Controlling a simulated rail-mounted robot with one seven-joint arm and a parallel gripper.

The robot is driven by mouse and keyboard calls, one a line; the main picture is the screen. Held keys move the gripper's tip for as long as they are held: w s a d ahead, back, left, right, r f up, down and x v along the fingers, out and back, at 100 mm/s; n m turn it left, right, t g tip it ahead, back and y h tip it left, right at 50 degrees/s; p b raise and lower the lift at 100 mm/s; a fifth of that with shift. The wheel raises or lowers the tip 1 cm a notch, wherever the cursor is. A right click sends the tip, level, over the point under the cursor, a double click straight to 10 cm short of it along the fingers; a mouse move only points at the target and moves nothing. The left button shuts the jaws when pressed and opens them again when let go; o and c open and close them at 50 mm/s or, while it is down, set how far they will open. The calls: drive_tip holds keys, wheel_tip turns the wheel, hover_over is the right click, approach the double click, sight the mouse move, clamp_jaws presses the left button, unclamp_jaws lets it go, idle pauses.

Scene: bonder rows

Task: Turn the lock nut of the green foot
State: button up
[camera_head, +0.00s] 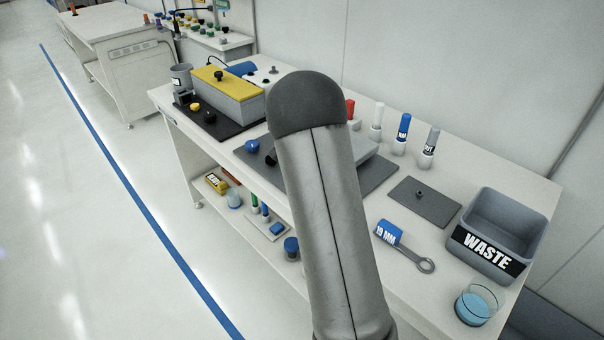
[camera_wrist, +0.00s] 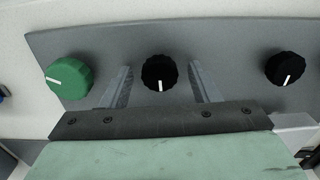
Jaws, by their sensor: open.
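In the wrist view, my gripper (camera_wrist: 161,70) is open, with one finger on each side of a black knob (camera_wrist: 160,73) bearing a white pointer line. The knob sits between the fingers, and I see no contact. A ribbed green knob (camera_wrist: 70,77), also with a white line, is left of the left finger on the same grey plate (camera_wrist: 215,42). I cannot tell a separate lock nut or foot in the wrist view. In the head view, my arm hides the gripper and part of the bench behind it.
Another black knob (camera_wrist: 285,68) is right of the fingers. On the white bench lie a blue-handled 19 MM wrench (camera_head: 404,247), a grey WASTE bin (camera_head: 487,262), a glass dish (camera_head: 475,304) and a dark plate (camera_head: 424,202). Several bottles (camera_head: 402,134) stand behind. Floor at left is clear.

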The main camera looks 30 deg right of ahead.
wheel_tip(320, 180, up, 18)
drive_tip(key=shift+f, duration=0.25)
idle(0.6)
drive_tip(key=s+a+f+n, duration=0.3)
drive_tip(key=s+a+n, duration=0.25)
drive_tip(key=s, duration=0.45)
drive_tip(key=s+a+f+n, duration=0.35)
drive_tip(key=s+a, duration=0.25)
drive_tip(key=s, duration=0.4)
drive_tip(key=s+a+f+n, duration=0.2)
drive_tip(key=s+a+n, duration=0.35)
drive_tip(key=s, duration=0.55)
wheel_tip(320, 180, down, 28)
drive_tip(key=b, duration=2.6)
drive_tip(key=shift+s+d+f+g, duration=0.15)
drive_tip(key=shift+s+d+g, duration=0.15)
drive_tip(key=shift+d, duration=0.15)
drive_tip(key=shift+f, duration=0.15)
